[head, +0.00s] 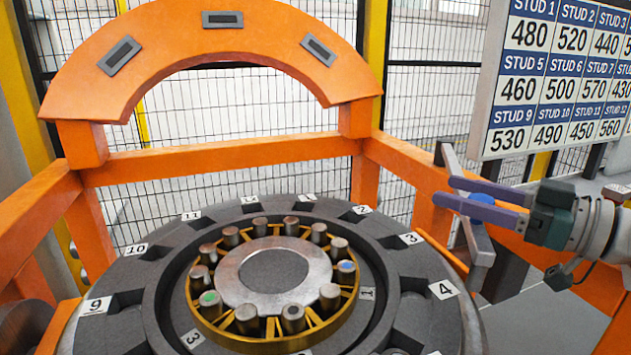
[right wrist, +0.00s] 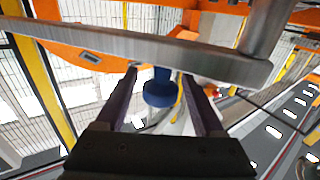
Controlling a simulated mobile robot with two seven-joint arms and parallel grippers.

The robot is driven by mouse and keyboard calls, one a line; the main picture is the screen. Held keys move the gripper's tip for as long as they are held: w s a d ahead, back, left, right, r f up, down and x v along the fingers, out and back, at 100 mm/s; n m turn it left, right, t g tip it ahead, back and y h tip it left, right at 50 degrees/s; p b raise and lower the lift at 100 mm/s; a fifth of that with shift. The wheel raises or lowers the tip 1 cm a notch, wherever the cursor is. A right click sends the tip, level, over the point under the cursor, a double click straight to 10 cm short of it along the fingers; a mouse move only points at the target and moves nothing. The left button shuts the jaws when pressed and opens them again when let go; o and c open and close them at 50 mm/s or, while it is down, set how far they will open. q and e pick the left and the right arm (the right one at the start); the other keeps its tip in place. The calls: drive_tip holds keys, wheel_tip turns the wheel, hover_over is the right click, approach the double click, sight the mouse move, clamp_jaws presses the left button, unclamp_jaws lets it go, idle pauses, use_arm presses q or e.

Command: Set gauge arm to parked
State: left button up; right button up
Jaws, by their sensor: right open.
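The gauge arm (head: 460,166) is a grey metal bar at the right of the round fixture in the head view. Its blue knob (head: 482,198) shows beside the purple fingers. In the right wrist view the gauge arm (right wrist: 130,47) crosses the picture, and the knob (right wrist: 160,90) hangs from it between the two fingers. My right gripper (head: 443,191) is open, with its fingers on either side of the knob; a gap shows on both sides in the right wrist view (right wrist: 166,80). The fingers partly cover the bar in the head view. My left gripper is out of view.
A dark round fixture (head: 118,322) with numbered tags and a ring of several studs fills the lower middle. An orange gantry frame (head: 230,153) surrounds it. A board (head: 545,85) with stud numbers hangs at upper right. Wire fencing stands behind.

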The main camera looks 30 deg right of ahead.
drive_tip(key=v, duration=0.9)
drive_tip(key=shift+r, duration=0.1)
